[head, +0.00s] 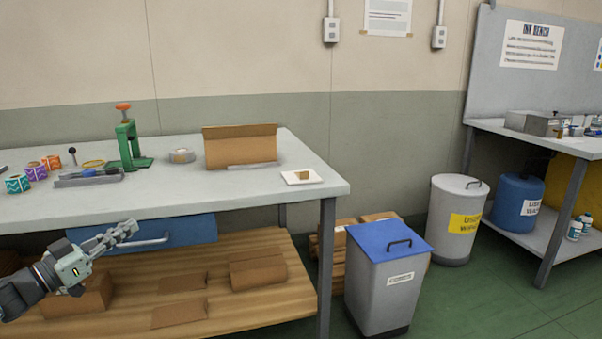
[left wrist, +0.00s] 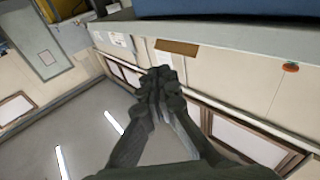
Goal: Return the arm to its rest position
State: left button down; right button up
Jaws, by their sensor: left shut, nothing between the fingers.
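My left gripper (head: 127,230) is in the lower left of the head view, in front of the bench's blue drawer (head: 185,231). Its fingers point right and slightly up, closed together with nothing between them. In the left wrist view the closed fingers (left wrist: 160,82) stand in the middle, with the walls and ceiling lights behind them. My right gripper shows in neither view.
The grey workbench (head: 240,190) carries a green press (head: 127,145), tape rolls and a cardboard piece (head: 240,150). Its wooden lower shelf (head: 225,307) holds cardboard. A blue-lidded bin (head: 388,280) stands right of it. Green floor (head: 480,300) is clear at the lower right.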

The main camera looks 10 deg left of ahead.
pick_arm(q)
jog(key=s+d+f+n+g+y, duration=0.3)
jog(key=f+y, duration=0.2)
jog(key=f, duration=0.7)
jog(key=s+d+f+n+g+y, duration=0.25)
jog(key=s+f+y, duration=0.2)
jog(key=f, duration=0.75)
jog(key=s+d+f+m+g, duration=0.1)
jog(key=s+d+f+g, duration=0.4)
jog(key=s+d, duration=0.4)
jog(key=s+d+f+m+g+h+p, duration=0.1)
jog(key=s+d+f+m+g, duration=0.1)
jog(key=s+d+f+g, duration=0.2)
jog(key=s+d+f, duration=0.3)
jog(key=s+d, duration=0.3)
jog(key=shift+s+d+g, duration=0.25)
jog(key=shift+s+g, duration=0.1)
jog(key=shift+s, duration=0.05)
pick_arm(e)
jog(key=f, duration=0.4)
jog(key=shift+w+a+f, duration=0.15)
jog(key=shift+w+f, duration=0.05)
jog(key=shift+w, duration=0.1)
pick_arm(q)
jog(key=shift+f+h, duration=0.1)
jog(key=shift+h, duration=0.15)
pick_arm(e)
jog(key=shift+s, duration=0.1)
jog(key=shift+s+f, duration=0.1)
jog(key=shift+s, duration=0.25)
